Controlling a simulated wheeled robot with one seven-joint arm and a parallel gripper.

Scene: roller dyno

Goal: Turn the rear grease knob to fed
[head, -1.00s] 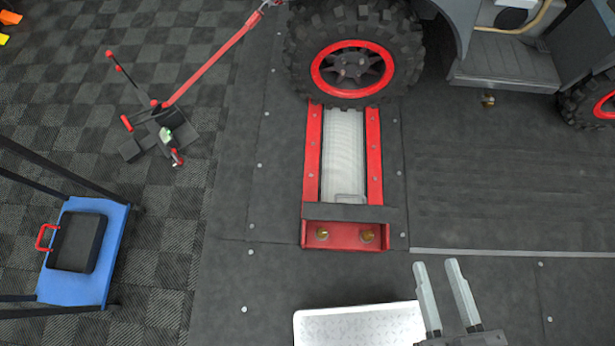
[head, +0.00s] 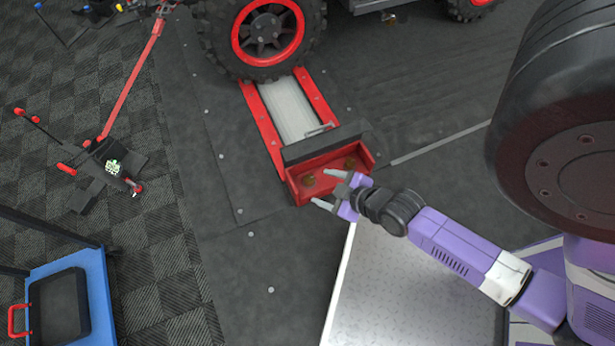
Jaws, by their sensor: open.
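Two small brass knobs sit in a red open-fronted box at the near end of the roller unit: a left knob (head: 308,181) and a right knob (head: 350,163). I cannot tell from the picture which is the rear grease knob or how either is set. My gripper (head: 320,187) is open, its two pale fingers pointing left at the red box (head: 329,178). The fingertips are just right of the left knob in the head view, with nothing between them. I cannot tell whether they touch it. The right knob is just above the gripper's body in the picture.
A large tyre (head: 262,30) with a red rim stands at the far end of the roller (head: 284,108). A metal tread plate (head: 400,290) lies below my arm.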

